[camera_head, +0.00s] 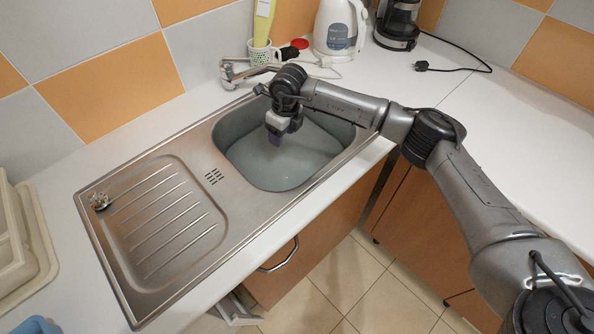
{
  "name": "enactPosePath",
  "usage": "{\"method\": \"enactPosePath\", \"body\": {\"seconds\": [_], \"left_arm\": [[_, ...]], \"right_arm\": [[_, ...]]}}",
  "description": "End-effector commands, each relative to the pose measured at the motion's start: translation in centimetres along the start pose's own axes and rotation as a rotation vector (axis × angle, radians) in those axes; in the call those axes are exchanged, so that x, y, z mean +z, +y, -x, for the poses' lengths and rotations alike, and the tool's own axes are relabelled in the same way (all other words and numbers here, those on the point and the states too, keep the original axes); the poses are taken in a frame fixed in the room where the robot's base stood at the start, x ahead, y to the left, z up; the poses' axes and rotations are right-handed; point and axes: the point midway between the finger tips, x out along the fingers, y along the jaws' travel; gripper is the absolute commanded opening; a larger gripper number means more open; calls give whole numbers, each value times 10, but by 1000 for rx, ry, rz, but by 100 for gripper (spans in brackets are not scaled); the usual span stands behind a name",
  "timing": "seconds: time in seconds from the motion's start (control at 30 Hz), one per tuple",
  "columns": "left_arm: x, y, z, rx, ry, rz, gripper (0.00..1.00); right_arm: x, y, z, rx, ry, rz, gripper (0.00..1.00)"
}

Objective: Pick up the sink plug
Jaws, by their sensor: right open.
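The steel sink (237,218) is set in the white counter, with a basin (318,176) that seems to hold greyish water. I cannot make out a sink plug in the basin; part of it is hidden behind my right gripper. My left gripper is out of view.
The tap (232,72) stands close behind my right wrist. A kettle (338,28), a coffee maker (398,22) and a white pot (259,53) with a yellow item stand at the back. A small shiny object (100,201) lies on the drainer's left corner. The right counter is mostly clear.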

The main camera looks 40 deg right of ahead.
Motion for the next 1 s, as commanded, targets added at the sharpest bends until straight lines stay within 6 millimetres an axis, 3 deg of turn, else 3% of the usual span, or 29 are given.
{"method": "enactPosePath", "body": {"seconds": [0.1,0.3,0.7,1.0], "left_arm": [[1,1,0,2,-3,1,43],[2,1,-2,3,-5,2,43],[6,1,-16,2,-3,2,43],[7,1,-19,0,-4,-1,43]], "right_arm": [[-21,-6,1,-41,129,-15,54],[-39,-9,0,-63,237,-34,54],[-55,-13,-61,-65,241,-48,54],[-59,-14,-79,-65,238,-48,54]]}}
